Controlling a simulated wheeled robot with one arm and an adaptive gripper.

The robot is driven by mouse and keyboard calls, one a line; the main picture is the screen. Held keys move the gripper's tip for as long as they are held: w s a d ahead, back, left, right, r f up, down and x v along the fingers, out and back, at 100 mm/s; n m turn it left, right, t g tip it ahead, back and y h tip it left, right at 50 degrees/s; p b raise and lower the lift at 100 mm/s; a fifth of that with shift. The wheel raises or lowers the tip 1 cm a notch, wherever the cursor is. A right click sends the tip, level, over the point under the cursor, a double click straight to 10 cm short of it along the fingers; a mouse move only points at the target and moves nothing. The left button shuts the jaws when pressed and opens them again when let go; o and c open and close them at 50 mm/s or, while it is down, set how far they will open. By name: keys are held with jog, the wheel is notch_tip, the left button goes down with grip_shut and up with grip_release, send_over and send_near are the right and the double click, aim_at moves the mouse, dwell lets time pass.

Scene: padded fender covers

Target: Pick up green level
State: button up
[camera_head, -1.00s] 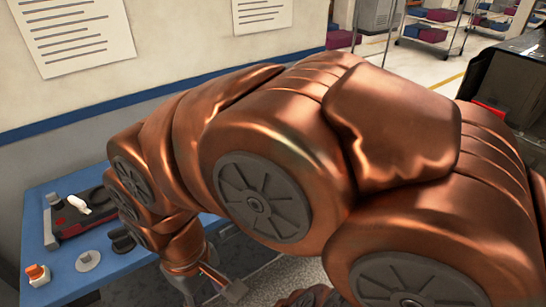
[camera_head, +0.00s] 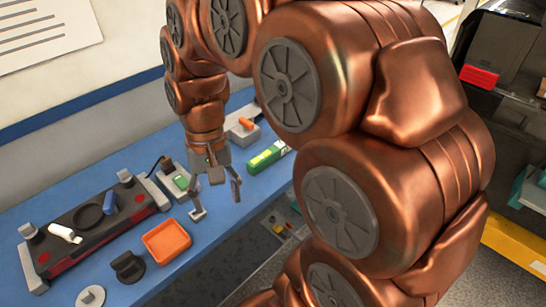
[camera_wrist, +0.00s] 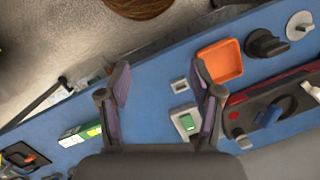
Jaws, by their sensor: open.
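A green bar (camera_head: 268,155), with pale and yellow parts, looks like the green level. It lies flat on the blue table near its edge, right of my gripper in the head view. It also shows in the wrist view (camera_wrist: 80,133), left of the left finger and apart from it. My gripper (camera_head: 216,200) is open and empty, pointing down above the table. A small grey block with a green patch (camera_wrist: 187,121) is close to the right finger in that view.
The blue table (camera_head: 215,240) also holds an orange tray (camera_head: 167,241), a dark knob (camera_head: 127,267), a long black-and-red unit (camera_head: 95,222) and a grey block with an orange top (camera_head: 245,126). A wall stands behind.

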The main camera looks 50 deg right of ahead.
jog(key=w+d+m+y+b, duration=0.1)
jog(key=w+d+m+b, duration=0.15)
jog(key=w+d, duration=0.35)
jog(key=m+t+y+b, duration=0.1)
jog(key=m+y+b, duration=0.15)
jog(key=m, duration=0.45)
send_over(274, 148)
jog(key=a, duration=0.7)
jog(key=shift+h, duration=0.45)
notch_tip(274, 148, down, 4)
jog(key=shift+w+a+f, duration=0.15)
jog(key=shift+f, duration=0.1)
jog(key=d+f+m, duration=0.1)
jog(key=d, duration=0.2)
jog(key=d+f+m+b, duration=0.1)
jog(key=d, duration=0.2)
jog(key=s+d+f+m+t+b, duration=0.1)
jog(key=d+m, duration=0.1)
jog(key=d, duration=0.2)
jog(key=shift+f+y, duration=0.15)
jog(key=shift+y, duration=0.15)
jog(key=shift+w+p+x, duration=0.15)
jog(key=shift+p+x, duration=0.2)
jog(key=shift+x, duration=1.6)
jog(key=shift+w+p+x, duration=0.15)
jog(key=shift+p+x, duration=0.15)
jog(key=shift+x, duration=1.6)
grip_shut()
